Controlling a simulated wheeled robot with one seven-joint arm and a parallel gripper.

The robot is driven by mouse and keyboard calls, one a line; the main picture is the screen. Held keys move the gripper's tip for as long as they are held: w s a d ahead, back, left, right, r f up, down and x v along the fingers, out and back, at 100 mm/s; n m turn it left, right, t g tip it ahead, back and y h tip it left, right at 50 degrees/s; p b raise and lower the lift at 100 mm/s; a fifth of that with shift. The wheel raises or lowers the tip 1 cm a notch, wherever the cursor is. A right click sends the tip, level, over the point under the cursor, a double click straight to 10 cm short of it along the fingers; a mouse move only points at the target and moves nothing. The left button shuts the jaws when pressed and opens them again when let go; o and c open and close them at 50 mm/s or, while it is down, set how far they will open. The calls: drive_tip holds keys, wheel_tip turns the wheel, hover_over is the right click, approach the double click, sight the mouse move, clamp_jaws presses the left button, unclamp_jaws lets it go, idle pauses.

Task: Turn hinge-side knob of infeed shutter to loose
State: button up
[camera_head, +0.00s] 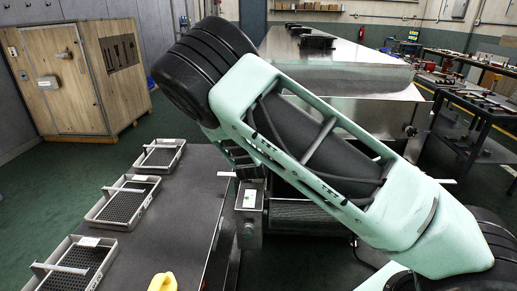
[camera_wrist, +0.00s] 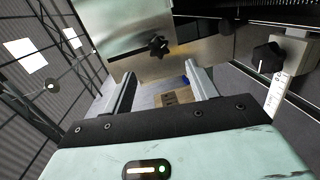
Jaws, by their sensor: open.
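In the wrist view my gripper (camera_wrist: 160,72) is open, with nothing between its two fingers. A black star-shaped knob (camera_wrist: 158,46) sits on a shiny metal panel (camera_wrist: 125,22) just beyond the fingertips, apart from them. A second black knob (camera_wrist: 267,57) with a white mark is on a bracket at the right, beside a white scale strip (camera_wrist: 275,95). I cannot tell which knob is on the hinge side. In the head view my arm covers the middle of the metal dryer (camera_head: 335,72), and my gripper and the shutter front are hidden.
A dark table (camera_head: 165,225) with several mesh trays (camera_head: 125,200) and a yellow object (camera_head: 162,282) stands at lower left. A small metal box (camera_head: 249,205) is at its right edge. A wooden cabinet (camera_head: 65,85) stands at left, workbenches (camera_head: 475,120) at right.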

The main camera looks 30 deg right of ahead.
drive_tip(key=v, duration=0.8)
drive_tip(key=shift+a, duration=0.1)
drive_tip(key=s+a+f+m+g+y, duration=0.1)
drive_tip(key=s+a+f+g+y, duration=0.15)
drive_tip(key=a, duration=0.25)
drive_tip(key=s+a+f+m+g+y, duration=0.2)
drive_tip(key=s+a+f+y, duration=0.15)
drive_tip(key=a, duration=0.25)
drive_tip(key=s+a+r+g+y, duration=0.1)
drive_tip(key=s+a+g+y, duration=0.3)
drive_tip(key=s+a, duration=0.45)
drive_tip(key=s+r+g, duration=0.2)
drive_tip(key=s+r, duration=0.2)
drive_tip(key=s, duration=0.7)
drive_tip(key=s+a+r+g, duration=0.1)
drive_tip(key=s+r, duration=0.3)
drive_tip(key=s, duration=0.7)
drive_tip(key=shift+a+r+g+y, duration=0.15)
drive_tip(key=shift+r+g+y, duration=0.15)
drive_tip(key=shift+g, duration=0.55)
